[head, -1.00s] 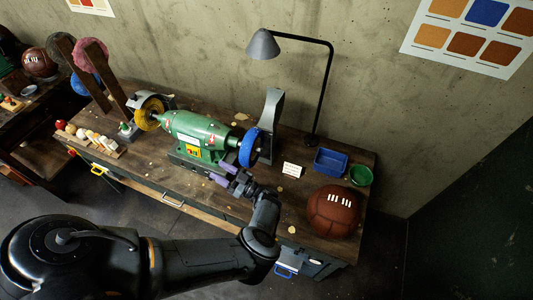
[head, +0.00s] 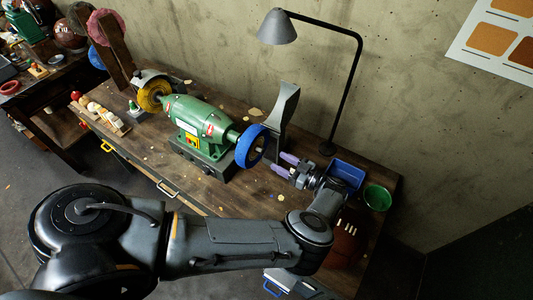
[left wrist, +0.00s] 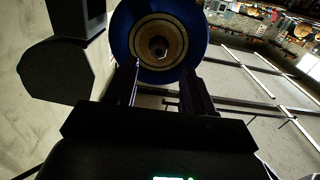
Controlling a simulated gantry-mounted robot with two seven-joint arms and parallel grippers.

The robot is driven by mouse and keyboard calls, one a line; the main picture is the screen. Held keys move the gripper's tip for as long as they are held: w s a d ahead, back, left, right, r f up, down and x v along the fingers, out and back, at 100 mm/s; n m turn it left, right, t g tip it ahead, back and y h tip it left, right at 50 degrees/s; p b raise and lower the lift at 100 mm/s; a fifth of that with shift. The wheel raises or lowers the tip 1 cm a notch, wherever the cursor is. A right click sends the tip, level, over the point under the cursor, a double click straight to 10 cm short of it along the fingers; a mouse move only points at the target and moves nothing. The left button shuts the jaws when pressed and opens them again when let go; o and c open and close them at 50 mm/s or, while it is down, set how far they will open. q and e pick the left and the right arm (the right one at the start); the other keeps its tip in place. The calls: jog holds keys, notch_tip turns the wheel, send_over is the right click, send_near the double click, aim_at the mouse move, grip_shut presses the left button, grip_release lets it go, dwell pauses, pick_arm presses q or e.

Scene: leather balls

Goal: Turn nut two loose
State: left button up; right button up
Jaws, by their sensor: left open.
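The green bench grinder (head: 200,125) stands on the wooden bench, with a blue wheel (head: 251,147) on its right end and a yellow wheel (head: 153,96) on its left. In the left wrist view, the blue wheel (left wrist: 186,25) faces me, and a dark nut (left wrist: 158,47) sits at the centre of its tan hub. My left gripper (head: 279,163) is open and empty, just right of the blue wheel, its purple-tipped fingers pointing at the wheel. In the wrist view, the fingers (left wrist: 160,82) flank the hub's lower part, with the nut between and beyond them. My right gripper is out of view.
A grey upright guard (head: 284,108) stands behind the blue wheel. A blue tray (head: 346,173), a green bowl (head: 377,197) and a brown leather ball (head: 347,242), partly hidden by my arm, are at the right.

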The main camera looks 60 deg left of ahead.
aim_at(260, 150)
pick_arm(q)
jog(key=b+x, duration=0.1)
jog(key=x, duration=0.6)
jog(key=shift+a, duration=0.2)
grip_shut()
